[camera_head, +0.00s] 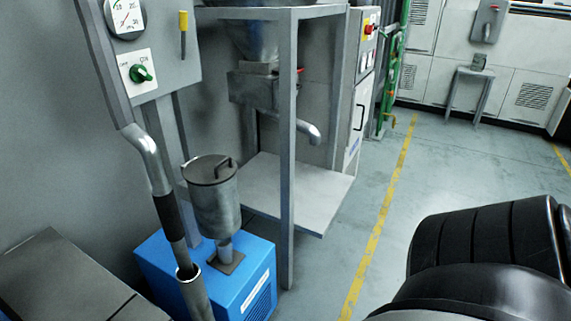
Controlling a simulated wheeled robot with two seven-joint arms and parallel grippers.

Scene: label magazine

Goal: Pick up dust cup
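A grey metal cylindrical canister (215,207) with a flat dark lid and a small handle stands upright on a short pipe above a blue box (262,286). It may be the dust cup; I cannot tell for sure, as no label names it. Its lower pipe meets a small square plate on top of the blue box. Neither of my grippers is in view, so nothing shows touching the canister.
A metal pipe (160,180) runs down close to the canister's left, under a panel with a gauge and green switch (141,73). A grey frame post (288,170) stands to its right, with a low shelf (310,195). Open floor (440,170) lies at right.

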